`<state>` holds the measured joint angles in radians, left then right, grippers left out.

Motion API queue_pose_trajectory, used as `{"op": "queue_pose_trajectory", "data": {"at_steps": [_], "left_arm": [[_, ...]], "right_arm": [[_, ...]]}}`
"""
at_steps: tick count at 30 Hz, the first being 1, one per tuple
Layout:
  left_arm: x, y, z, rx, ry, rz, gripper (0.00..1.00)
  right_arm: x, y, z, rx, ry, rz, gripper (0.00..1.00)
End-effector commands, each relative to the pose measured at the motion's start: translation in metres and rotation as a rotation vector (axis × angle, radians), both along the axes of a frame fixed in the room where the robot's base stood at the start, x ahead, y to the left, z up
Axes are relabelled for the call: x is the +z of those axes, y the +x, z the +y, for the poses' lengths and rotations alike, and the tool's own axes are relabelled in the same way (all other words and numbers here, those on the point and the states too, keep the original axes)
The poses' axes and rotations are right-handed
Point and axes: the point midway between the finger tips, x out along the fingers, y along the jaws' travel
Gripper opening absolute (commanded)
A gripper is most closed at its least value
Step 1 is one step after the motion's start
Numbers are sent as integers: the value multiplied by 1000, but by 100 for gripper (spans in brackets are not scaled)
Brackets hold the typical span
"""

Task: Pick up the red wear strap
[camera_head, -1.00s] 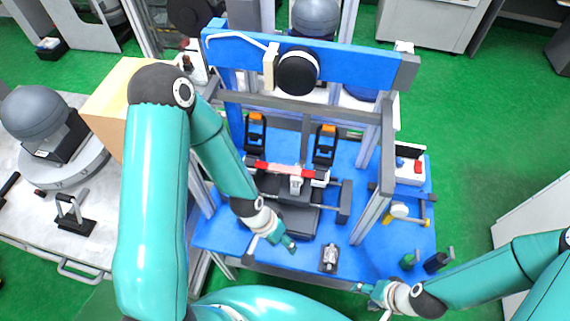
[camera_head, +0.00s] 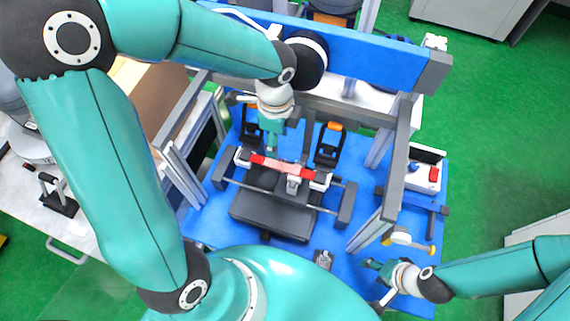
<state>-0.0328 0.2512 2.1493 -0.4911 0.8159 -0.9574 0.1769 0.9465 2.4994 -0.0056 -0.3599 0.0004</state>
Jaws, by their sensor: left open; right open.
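The red wear strap (camera_head: 260,161) lies across the dark fixture (camera_head: 275,207) in the middle of the blue tower base. It runs slightly downward to the right, with a paler middle part and a small whitish block (camera_head: 294,183) in front of its right half. My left gripper (camera_head: 272,148) points down just behind the strap's left half. It looks close above the strap, but I cannot tell whether it touches. It is open and holds nothing that I see. My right gripper (camera_head: 374,268) is open and empty over the base's front right part, away from the strap.
Black clamps with orange tops, such as the right one (camera_head: 328,145), stand behind the strap. Grey frame posts, such as the right one (camera_head: 392,185), and the blue crossbeam (camera_head: 385,60) surround the fixture. A white tray (camera_head: 424,176) with a red item sits at right.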

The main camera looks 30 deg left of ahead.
Motion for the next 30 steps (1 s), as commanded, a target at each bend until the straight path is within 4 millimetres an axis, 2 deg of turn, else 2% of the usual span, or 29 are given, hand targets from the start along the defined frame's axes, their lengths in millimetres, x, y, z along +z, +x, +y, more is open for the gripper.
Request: {"op": "queue_pose_trajectory", "data": {"at_steps": [1, 6, 16, 24, 30], "left_arm": [[-14, -2, 2, 2, 1, 7, 55], [-44, -2, 3, 8, 1, 5, 55], [-67, -2, 5, 10, -1, 3, 55], [-104, -1, 9, 10, -1, 3, 55], [-110, 0, 10, 12, -1, 0, 55]], "right_arm": [[-1, 0, 0, 0, 0, 0, 55], [-4, 0, 0, 0, 0, 0, 55], [-4, 0, 0, 0, 0, -1, 55], [-6, 0, 0, 0, 0, -1, 55], [-6, 0, 0, 0, 0, -1, 55]]}}
